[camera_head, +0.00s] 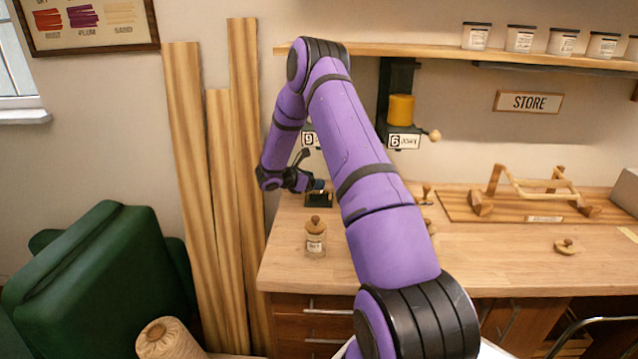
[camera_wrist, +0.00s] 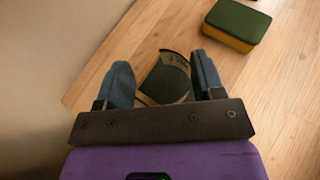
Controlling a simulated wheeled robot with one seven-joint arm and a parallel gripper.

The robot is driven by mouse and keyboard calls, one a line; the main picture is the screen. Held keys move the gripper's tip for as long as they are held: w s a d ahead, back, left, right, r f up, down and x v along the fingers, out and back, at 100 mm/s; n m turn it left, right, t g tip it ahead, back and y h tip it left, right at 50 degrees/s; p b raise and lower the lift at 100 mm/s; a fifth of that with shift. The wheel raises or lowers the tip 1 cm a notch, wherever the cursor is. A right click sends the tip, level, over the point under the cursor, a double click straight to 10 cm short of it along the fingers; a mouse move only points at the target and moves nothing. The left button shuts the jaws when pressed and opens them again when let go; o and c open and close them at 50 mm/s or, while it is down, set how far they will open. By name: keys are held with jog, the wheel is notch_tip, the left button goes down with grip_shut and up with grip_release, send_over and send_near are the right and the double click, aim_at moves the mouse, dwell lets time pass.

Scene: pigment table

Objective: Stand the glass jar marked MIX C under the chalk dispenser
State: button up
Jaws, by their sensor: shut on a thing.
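In the head view my gripper (camera_head: 319,186) is low over the left back of the bench, its blue fingers pointing right. A dark pad (camera_head: 318,202) lies just below the gripper. A dispenser sign numbered 9 (camera_head: 308,140) hangs above, its word and the dispenser mostly hidden by my arm, so I cannot tell whether it is chalk.
A lidded, labelled jar (camera_head: 316,240) stands in front of the pad. A dispenser with a yellow cylinder (camera_head: 401,108) and a 6 sign hangs to the right. A green-and-yellow block (camera_wrist: 237,24) lies beyond my fingers. A loose wooden lid (camera_head: 566,246) lies at right.

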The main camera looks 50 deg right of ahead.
jog(key=d, duration=0.2)
jog(key=shift+s+d+f, duration=0.1)
jog(key=shift+s+d, duration=0.25)
jog(key=shift+w+a+f, duration=0.1)
jog(key=shift+a+f, duration=0.1)
jog(key=shift+f, duration=0.3)
jog(key=shift+f, duration=0.1)
jog(key=o, duration=1.1)
jog(key=shift+o, duration=0.2)
